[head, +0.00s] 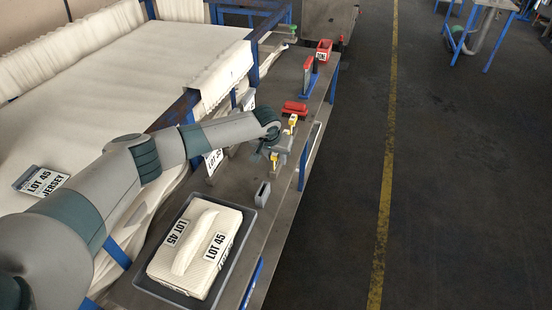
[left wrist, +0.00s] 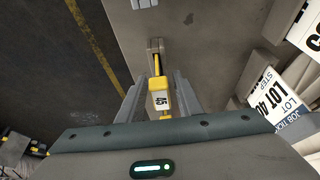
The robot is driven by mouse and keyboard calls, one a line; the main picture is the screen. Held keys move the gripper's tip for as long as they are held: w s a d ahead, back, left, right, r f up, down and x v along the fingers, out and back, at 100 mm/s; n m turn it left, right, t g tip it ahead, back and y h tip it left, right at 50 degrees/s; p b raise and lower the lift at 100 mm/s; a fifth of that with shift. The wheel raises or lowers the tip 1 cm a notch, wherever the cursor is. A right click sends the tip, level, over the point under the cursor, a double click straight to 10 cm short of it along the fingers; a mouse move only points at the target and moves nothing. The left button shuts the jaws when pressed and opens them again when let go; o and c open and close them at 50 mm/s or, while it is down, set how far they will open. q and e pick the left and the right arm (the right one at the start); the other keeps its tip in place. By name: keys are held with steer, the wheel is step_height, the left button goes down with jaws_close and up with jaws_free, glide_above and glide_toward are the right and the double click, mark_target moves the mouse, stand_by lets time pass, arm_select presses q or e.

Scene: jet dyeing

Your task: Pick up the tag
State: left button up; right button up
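A small yellow tag with a white face reading "45" (left wrist: 158,97) shows in the left wrist view, on a narrow yellow and grey piece. My left gripper (left wrist: 160,77) has its two fingers apart, one on each side of the tag, with gaps visible. In the head view my left gripper (head: 283,144) is low over the grey bench, with yellow parts (head: 292,122) showing beside it. The gripper partly hides the tag there. My right gripper is in neither view.
A dark tray (head: 146,282) holds folded white cloth with LOT 45 cards (head: 217,246). A grey block (head: 262,193), a red item (head: 294,107) and a red bin (head: 324,50) stand on the bench (head: 236,176). A blue-framed cart of white fabric (head: 120,75) flanks the left.

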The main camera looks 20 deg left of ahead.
arm_select(q)
jaws_close()
steer(key=shift+r, duration=0.1)
steer(key=shift+r+b, duration=0.35)
steer(key=shift+r, duration=0.15)
step_height(320, 180, up, 2)
steer(key=shift+r+b, duration=0.15)
steer(key=shift+b, duration=0.4)
steer(key=s+d+r+b, duration=0.3)
steer(key=d+r, duration=0.4)
steer(key=d, duration=0.4)
steer(key=shift+d+r, duration=0.2)
steer(key=shift+r, duration=0.1)
